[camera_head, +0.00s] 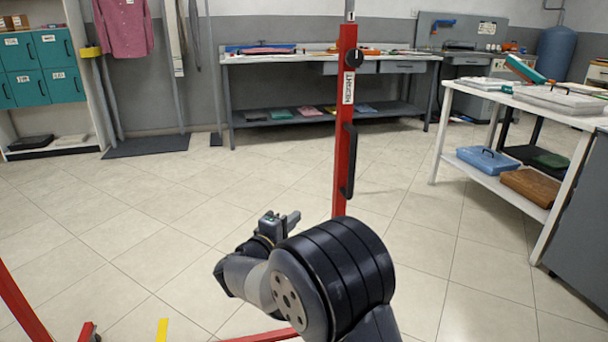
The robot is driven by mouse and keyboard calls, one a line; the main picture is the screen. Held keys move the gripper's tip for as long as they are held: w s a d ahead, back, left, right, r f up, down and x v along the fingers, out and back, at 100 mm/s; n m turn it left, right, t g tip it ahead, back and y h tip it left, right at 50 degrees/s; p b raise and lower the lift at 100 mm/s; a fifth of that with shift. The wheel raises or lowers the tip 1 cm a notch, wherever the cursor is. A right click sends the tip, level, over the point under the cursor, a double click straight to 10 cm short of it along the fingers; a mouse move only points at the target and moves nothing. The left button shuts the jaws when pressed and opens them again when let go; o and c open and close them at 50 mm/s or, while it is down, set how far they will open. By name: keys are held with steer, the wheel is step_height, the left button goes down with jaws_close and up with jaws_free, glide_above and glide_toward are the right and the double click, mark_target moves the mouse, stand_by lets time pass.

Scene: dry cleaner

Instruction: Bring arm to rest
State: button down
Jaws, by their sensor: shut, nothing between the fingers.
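My arm (335,265) is folded at the bottom middle of the head view, its dark rounded joint towards the camera. My gripper (284,220) is beyond the wrist, above the tiled floor. It is shut and holds nothing. The arm hides part of what lies behind it, and the fingertips show only small.
A red upright post (344,120) with a black handle stands just beyond my arm. Red base bars (22,308) lie low at left. A white table (540,108) with boxes stands at right. A long workbench (285,58) lines the back wall. Open tiled floor (150,210) lies between.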

steer(key=shift+w, duration=0.15)
steer(key=s+d+b+x, duration=0.1)
steer(key=d+x, duration=0.1)
steer(key=x, duration=1)
steer(key=shift+d, duration=0.2)
